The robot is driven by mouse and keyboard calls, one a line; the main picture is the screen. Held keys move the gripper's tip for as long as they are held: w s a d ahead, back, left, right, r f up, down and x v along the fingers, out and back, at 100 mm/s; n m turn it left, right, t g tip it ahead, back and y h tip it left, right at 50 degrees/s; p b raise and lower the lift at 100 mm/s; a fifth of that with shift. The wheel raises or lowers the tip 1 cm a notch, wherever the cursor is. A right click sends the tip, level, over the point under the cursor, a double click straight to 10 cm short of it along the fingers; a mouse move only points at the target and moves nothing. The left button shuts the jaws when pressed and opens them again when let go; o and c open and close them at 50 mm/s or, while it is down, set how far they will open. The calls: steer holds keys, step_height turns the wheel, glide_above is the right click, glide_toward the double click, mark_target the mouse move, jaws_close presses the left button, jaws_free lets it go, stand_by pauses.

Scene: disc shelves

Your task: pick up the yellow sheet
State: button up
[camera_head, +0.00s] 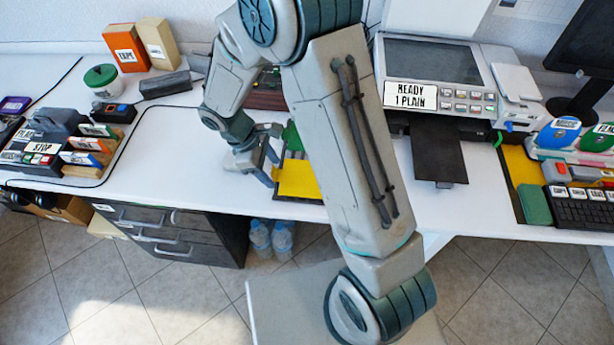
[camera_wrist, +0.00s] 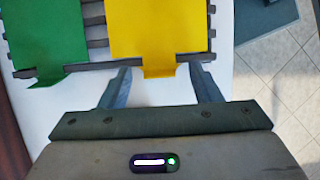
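The yellow sheet (camera_wrist: 157,28) lies on a dark slatted rack in the wrist view, with a tab at its near edge. It also shows in the head view (camera_head: 297,181), partly hidden behind my arm. My gripper (camera_wrist: 163,80) is open, with one finger on each side of the yellow tab. Nothing is seen held between the fingers. In the head view my gripper (camera_head: 268,160) is at the left edge of the rack. A green sheet (camera_wrist: 45,40) lies to the left of the yellow one in the wrist view.
The dark rack (camera_wrist: 98,30) holds both sheets on the white desk (camera_head: 200,165). A printer (camera_head: 440,75) labelled "READY 1 PLAIN" stands to the right. A block of labelled buttons (camera_head: 62,150) is at the left. The desk's front edge is close to the rack.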

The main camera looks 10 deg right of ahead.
steer(key=c, duration=0.9)
steer(key=shift+c, duration=0.2)
steer(key=shift+r, duration=0.15)
